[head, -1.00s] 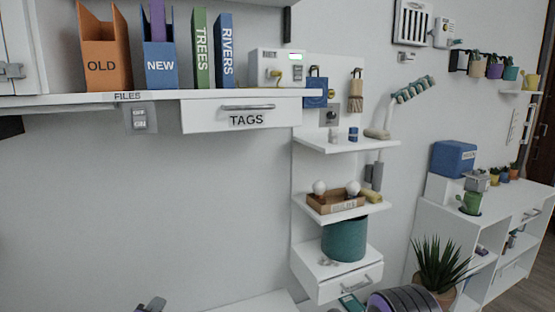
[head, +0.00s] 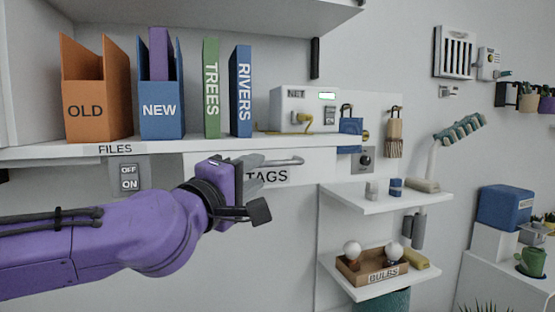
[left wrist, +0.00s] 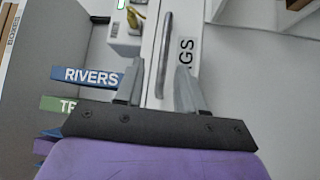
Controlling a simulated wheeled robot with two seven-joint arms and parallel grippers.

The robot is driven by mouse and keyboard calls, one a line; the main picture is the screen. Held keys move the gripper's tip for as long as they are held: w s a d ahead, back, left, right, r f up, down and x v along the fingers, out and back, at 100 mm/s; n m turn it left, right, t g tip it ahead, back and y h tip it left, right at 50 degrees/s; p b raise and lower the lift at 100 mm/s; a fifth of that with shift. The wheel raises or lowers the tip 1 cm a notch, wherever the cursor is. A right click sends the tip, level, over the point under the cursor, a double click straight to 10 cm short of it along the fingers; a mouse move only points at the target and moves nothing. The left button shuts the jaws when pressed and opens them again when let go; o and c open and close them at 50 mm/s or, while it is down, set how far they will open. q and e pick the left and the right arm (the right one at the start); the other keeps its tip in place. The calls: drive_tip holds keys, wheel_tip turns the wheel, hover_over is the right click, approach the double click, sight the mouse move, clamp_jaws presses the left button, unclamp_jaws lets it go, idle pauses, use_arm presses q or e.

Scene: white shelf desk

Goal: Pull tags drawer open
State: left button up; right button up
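The white TAGS drawer (head: 312,172) hangs under the files shelf and looks shut. Its grey bar handle (head: 284,161) is partly hidden by my left gripper (head: 250,162), which reaches in from the left. In the left wrist view the handle (left wrist: 166,45) runs lengthwise, and its near end shows between the two spread fingers of my left gripper (left wrist: 159,66). The gripper is open, with a gap on both sides of the handle. I cannot tell how deep the handle lies between the fingertips. My right gripper is not in view.
Above the drawer, the shelf holds an orange OLD holder (head: 97,110), a blue NEW holder (head: 161,112), a green TREES book (head: 211,90), a RIVERS book (head: 241,92) and a white NET box (head: 290,108). A switch plate (head: 129,178) is left of the drawer. A small shelf (head: 372,201) is lower right.

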sight(268, 165)
use_arm(q)
drive_tip(key=x, duration=0.2)
drive_tip(key=p+x, duration=0.1)
drive_tip(key=x, duration=0.4)
drive_tip(key=shift+w+a+f+p, duration=0.1)
drive_tip(key=shift+w+f+p, duration=0.2)
drive_tip(key=shift+w+p, duration=0.15)
drive_tip(key=shift+w, duration=0.1)
drive_tip(key=shift+r, duration=0.1)
